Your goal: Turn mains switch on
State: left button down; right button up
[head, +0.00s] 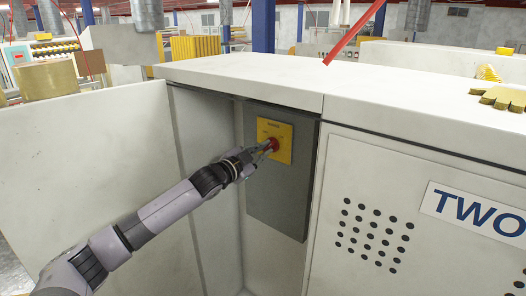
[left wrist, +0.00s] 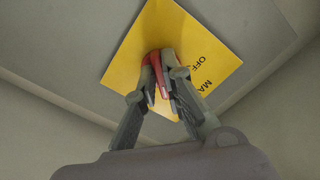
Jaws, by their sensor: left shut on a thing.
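The mains switch has a red knob (head: 271,144) on a yellow plate (head: 283,133), mounted on a grey panel (head: 290,190) in the corner of the white cabinet. My left gripper (head: 266,148) reaches it from the left. In the left wrist view the red knob (left wrist: 154,67) is between the fingers of my left gripper (left wrist: 164,72), which is shut on it. The yellow plate (left wrist: 185,35) there shows printed letters, partly readable as "OFF" and "MA". The fingers hide part of the knob, so its exact setting is hard to tell. My right gripper is not in view.
A white cabinet front with round holes (head: 372,234) and a "TWO" label (head: 470,208) stands to the right. A white side wall (head: 95,165) stands to the left. A red bar (head: 352,34) slants above the cabinet top.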

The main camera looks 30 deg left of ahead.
pick_arm(q)
jog(key=c, duration=1.7)
grip_release()
jog(key=shift+s+f, duration=0.1)
jog(key=shift+s, duration=0.45)
jog(key=s+a, duration=0.1)
jog(key=s, duration=1)
